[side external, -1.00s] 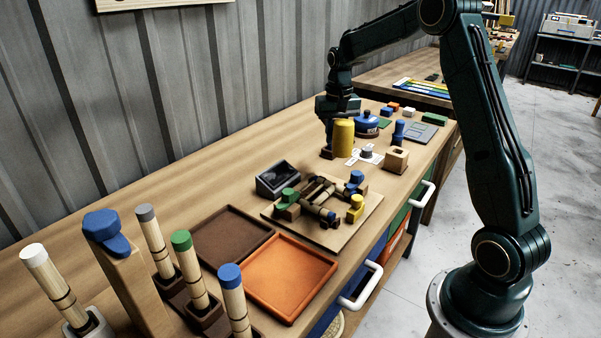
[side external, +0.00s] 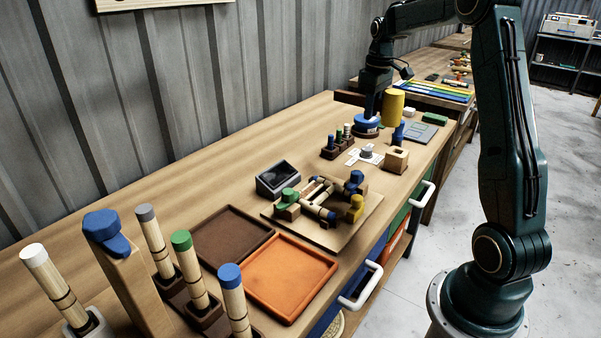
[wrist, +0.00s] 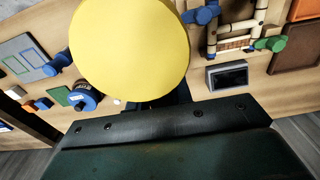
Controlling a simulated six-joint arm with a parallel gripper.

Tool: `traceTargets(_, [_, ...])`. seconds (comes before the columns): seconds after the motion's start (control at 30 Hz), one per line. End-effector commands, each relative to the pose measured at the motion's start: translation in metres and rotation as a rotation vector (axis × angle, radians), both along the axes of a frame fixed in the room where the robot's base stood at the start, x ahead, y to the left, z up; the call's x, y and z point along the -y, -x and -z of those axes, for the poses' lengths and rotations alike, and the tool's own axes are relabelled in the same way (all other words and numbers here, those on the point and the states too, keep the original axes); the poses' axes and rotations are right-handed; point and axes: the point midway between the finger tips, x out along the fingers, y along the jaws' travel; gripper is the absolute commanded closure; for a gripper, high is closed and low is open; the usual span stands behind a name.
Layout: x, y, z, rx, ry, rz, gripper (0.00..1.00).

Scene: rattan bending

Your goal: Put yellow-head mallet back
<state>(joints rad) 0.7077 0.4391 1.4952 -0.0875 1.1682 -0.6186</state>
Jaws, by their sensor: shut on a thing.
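The yellow-head mallet shows its yellow cylinder head (side external: 393,108) in the side view. The head is upright above the far part of the bench. My gripper (side external: 371,108) is shut on the mallet, just left of the head in that view. In the wrist view the round yellow head (wrist: 130,45) fills the upper middle and hides what lies behind it. The handle and the grip on it are mostly hidden. A wooden block with a dark opening (side external: 396,160) stands at the bench's right edge, nearer the camera than the head.
A blue round object (side external: 366,127) lies under my gripper. A small rack with coloured pegs (side external: 337,148) stands nearby. A board with a bamboo frame (side external: 320,232), a dark-screened box (side external: 278,179), a brown tray (side external: 232,210) and an orange tray (side external: 290,282) lie closer. Bench along the wall is clear.

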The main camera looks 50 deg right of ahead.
Motion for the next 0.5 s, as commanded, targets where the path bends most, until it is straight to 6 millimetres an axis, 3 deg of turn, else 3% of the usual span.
traceTargets(0.27, [0.001,0.001,0.001,0.002,0.002,-0.010,1.00])
traceTargets(0.5, [0.001,0.001,0.025,-0.001,-0.001,-0.008,1.00])
